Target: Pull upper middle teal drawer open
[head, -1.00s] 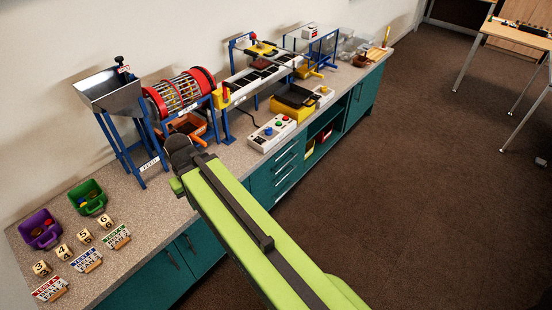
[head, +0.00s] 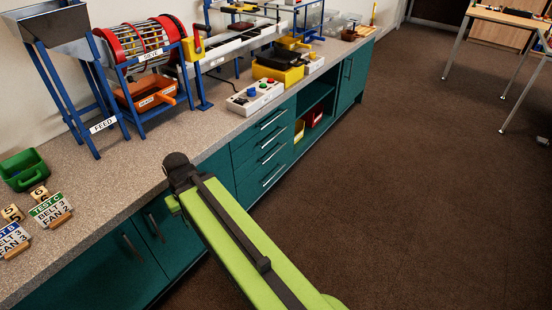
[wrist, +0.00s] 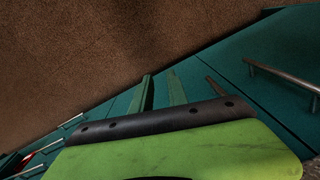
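The teal drawer stack (head: 250,150) stands under the counter, right of my arm's end in the head view. Its drawers look shut, with slim metal handles one above another. The upper middle drawer (head: 252,144) is second from the top, its front flush with the others. In the wrist view, drawer handles (wrist: 47,147) show at the lower left. My gripper (head: 174,180) is in front of the teal cabinet doors, left of the drawers and apart from their handles.
The speckled counter (head: 130,178) holds a sieve machine (head: 150,45), a white button box (head: 256,96) and a green bin (head: 24,170). Cabinet doors (head: 150,240) are left of the drawers. An open shelf (head: 315,115) is to their right. The brown carpet (head: 400,180) is clear.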

